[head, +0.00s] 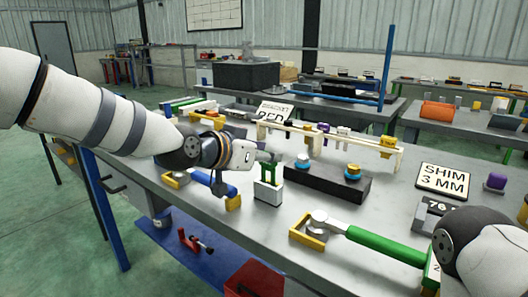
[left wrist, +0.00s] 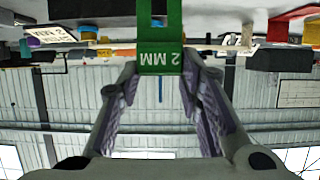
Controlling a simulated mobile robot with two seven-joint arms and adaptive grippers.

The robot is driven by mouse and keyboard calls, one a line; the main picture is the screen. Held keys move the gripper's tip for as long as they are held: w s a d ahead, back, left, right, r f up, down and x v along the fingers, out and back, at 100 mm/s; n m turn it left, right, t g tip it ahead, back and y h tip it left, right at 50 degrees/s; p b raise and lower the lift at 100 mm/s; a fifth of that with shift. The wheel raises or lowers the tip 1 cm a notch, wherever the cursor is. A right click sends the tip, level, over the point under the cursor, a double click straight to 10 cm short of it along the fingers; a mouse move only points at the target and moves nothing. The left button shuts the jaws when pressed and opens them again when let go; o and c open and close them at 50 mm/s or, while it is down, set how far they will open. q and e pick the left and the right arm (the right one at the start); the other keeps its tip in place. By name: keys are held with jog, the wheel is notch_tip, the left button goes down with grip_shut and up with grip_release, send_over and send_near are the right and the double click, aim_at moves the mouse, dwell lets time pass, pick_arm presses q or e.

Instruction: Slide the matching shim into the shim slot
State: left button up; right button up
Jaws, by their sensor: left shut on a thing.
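My left gripper (head: 268,157) is shut on a green shim (head: 267,173), holding it by its upper end. In the left wrist view the gripper (left wrist: 158,72) has a finger on each side of the green shim (left wrist: 160,30), whose label reads "2 MM" upside down. In the head view the shim hangs down over a small pale block (head: 268,193) on the table. Its lower end meets the block's top in the picture; I cannot tell whether it is inside an opening. A sign (head: 444,179) at the right reads "SHIM 3 MM". My right gripper is not in view.
A black bar (head: 325,184) with round knobs lies right of the pale block. A cream rail (head: 330,138) stands behind. A green-handled tool with a yellow end (head: 385,246) lies in front, and a blue-handled one (head: 212,184) lies left. Bare grey tabletop (head: 240,228) is in front.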

aim_at(268, 170)
pick_arm(q)
jog(key=shift+f, duration=2.05)
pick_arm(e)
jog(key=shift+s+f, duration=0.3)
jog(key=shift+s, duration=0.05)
pick_arm(q)
jog(key=o, duration=1.8)
notch_tip(268, 170, up, 7)
jog(key=shift+r+p, duration=0.1)
jog(key=shift+p, duration=0.3)
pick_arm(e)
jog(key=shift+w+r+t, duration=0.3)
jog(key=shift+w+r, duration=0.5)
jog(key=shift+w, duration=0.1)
pick_arm(q)
jog(key=shift+f, duration=0.2)
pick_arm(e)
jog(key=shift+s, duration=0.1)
